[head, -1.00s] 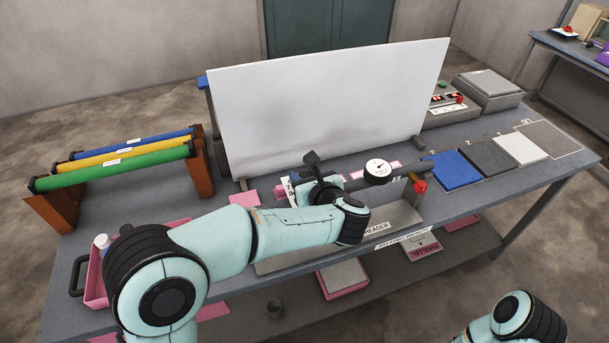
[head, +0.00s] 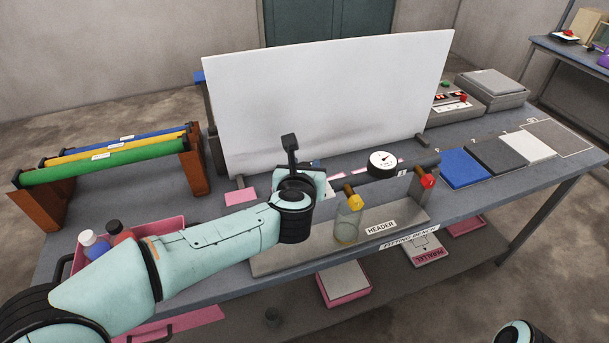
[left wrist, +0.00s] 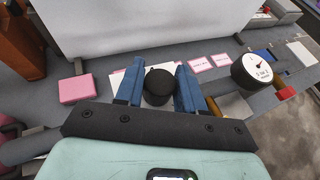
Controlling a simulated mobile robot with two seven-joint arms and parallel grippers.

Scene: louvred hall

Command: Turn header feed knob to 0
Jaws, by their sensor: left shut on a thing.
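The black round feed knob (left wrist: 159,86) shows in the left wrist view between the two blue fingers of my left gripper (left wrist: 160,75), which is shut on it. In the head view my left gripper (head: 300,188) is over the left end of the header (head: 413,210), and its hand hides the knob and fingertips. The knob's pointer and scale cannot be read. A white round gauge (head: 383,161) stands on the header pipe to the right and also shows in the left wrist view (left wrist: 258,69). My right gripper is out of view.
A large white panel (head: 325,100) stands behind the header. A yellow valve handle (head: 356,202) and a red one (head: 428,181) are to the right. Rollers (head: 105,161) and a pink bin (head: 170,226) with bottles are at left. A pink block (head: 241,197) lies nearby.

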